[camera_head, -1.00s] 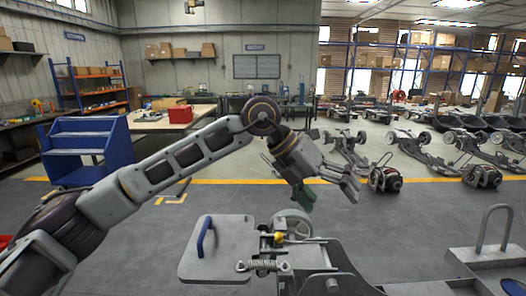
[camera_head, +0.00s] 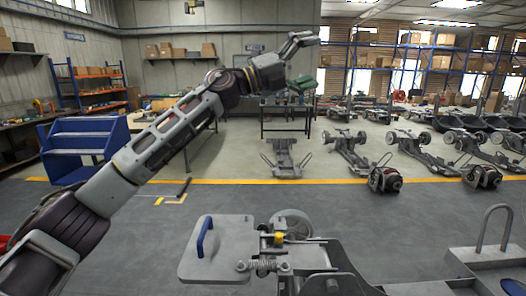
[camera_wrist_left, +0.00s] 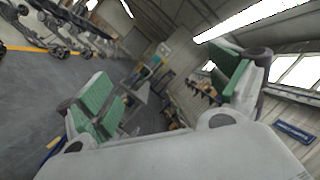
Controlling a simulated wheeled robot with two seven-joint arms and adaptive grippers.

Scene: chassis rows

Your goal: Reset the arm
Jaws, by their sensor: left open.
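My left arm (camera_head: 170,130) reaches up from the lower left of the head view. Its left gripper (camera_head: 303,62) is raised at the top middle, fingers spread apart. In the left wrist view the two green-padded fingers of the left gripper (camera_wrist_left: 165,88) stand wide apart with nothing between them. The gripper is in free air, well above the floor and apart from the chassis in front. My right gripper is out of view.
A chassis with a grey plate (camera_head: 200,262), blue handle (camera_head: 205,237) and spring (camera_head: 263,265) stands close in front. A blue stepped cart (camera_head: 75,148) is at the left. Chassis rows (camera_head: 405,152) and red-black engines (camera_head: 385,180) stand at the right. Grey floor between is clear.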

